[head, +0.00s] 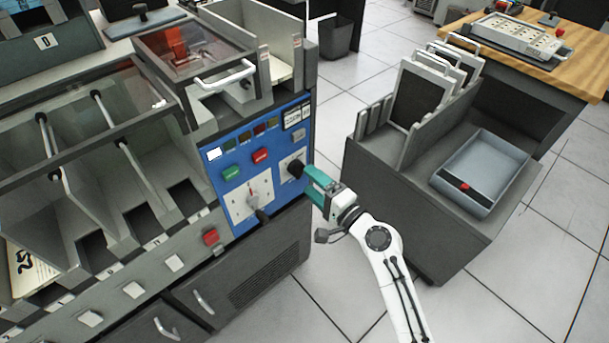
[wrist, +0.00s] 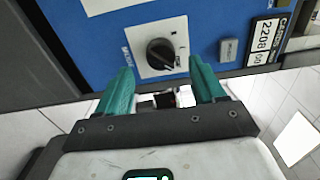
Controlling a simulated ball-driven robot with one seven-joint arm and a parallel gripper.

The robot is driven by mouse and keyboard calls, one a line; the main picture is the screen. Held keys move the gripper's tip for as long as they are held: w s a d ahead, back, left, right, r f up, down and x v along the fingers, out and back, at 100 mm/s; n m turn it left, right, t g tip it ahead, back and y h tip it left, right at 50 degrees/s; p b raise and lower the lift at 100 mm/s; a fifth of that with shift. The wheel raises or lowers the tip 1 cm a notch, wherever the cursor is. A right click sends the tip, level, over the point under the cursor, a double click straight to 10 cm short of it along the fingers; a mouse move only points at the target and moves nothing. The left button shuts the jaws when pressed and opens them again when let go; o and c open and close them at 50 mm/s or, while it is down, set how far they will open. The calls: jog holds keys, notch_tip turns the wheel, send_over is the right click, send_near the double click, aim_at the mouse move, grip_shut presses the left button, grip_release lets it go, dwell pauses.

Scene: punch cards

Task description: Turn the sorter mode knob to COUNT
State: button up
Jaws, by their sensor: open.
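The blue control panel (head: 228,172) is on the front of the grey sorter. A black knob (head: 295,168) sits on a small white plate at its right; the knob also shows in the wrist view (wrist: 160,53), with a pale pointer line and small labels too blurred to read surely. A larger white dial plate with a grey lever-like knob (head: 252,196) is lower left. Contact cannot be told.
Green (head: 231,173) and red (head: 260,155) buttons are left of the knob. A card counter (wrist: 266,38) and grey button (wrist: 228,50) are near it. A grey cart (head: 400,195) with a tray (head: 482,165) stands right, with tiled floor between.

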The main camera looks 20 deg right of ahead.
jog(key=v, duration=0.6)
jog(key=shift+s, duration=0.25)
jog(key=s+a+f+n+g+h, duration=0.1)
jog(key=s+f+n+g, duration=0.45)
jog(key=s, duration=0.25)
jog(key=s+a+f+n+g, duration=0.1)
jog(key=s+f+n+g, duration=0.5)
jog(key=s, duration=0.3)
jog(key=s+d+r+n+g+h, duration=0.25)
jog(key=s+d+g+h, duration=0.35)
jog(key=s, duration=0.5)
notch_tip(320, 180, up, 13)
jog(key=t+y+p, duration=0.1)
jog(key=p, duration=1.1)
jog(key=shift+d+f, duration=0.2)
jog(key=shift+d, duration=0.1)
